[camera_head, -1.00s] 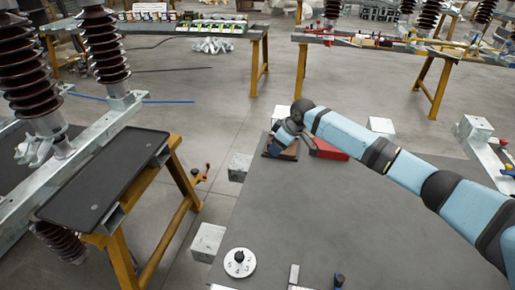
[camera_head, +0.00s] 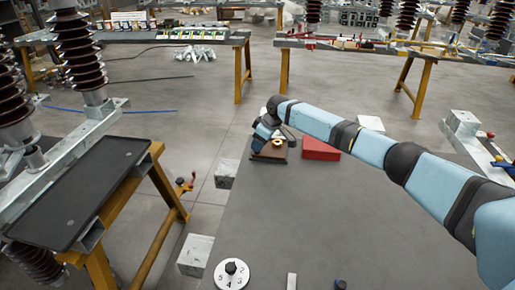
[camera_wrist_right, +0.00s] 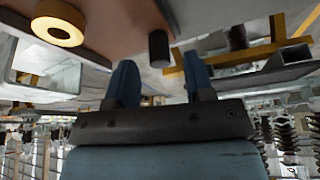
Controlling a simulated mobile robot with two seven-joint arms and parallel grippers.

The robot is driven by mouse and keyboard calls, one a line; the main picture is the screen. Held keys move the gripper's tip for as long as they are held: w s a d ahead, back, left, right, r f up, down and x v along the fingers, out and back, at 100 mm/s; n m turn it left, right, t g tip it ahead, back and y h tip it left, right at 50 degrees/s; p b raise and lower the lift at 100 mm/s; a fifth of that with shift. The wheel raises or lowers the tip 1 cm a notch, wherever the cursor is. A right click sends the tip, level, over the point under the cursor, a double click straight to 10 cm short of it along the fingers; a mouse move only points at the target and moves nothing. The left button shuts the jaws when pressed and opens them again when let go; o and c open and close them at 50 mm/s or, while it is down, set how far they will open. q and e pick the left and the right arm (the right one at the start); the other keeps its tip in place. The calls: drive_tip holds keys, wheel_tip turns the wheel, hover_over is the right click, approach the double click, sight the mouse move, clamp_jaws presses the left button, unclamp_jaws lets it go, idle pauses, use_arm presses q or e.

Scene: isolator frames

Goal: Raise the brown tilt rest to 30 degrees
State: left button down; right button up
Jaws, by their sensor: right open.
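The brown tilt rest (camera_head: 270,157) sits at the far left corner of the grey table, with a brass-coloured ring (camera_head: 278,142) showing on it. In the right wrist view its brown board (camera_wrist_right: 112,20) fills the top, with the ring (camera_wrist_right: 60,24) at upper left and a dark round peg (camera_wrist_right: 158,48) at its edge. My right gripper (camera_wrist_right: 160,72) is open, its two blue fingers on either side of the peg's line. Whether they touch the peg I cannot tell. In the head view this gripper (camera_head: 262,136) is at the rest's left side, partly hidden by my wrist. My left gripper is out of view.
A red box (camera_head: 320,148) stands just right of the rest. A white numbered dial (camera_head: 232,274) lies at the table's near left. The grey table top (camera_head: 300,215) between is mostly clear. A dark tray (camera_head: 80,195) is on a separate stand at left.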

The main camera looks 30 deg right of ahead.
drive_tip(key=shift+x, duration=1.2)
clamp_jaws()
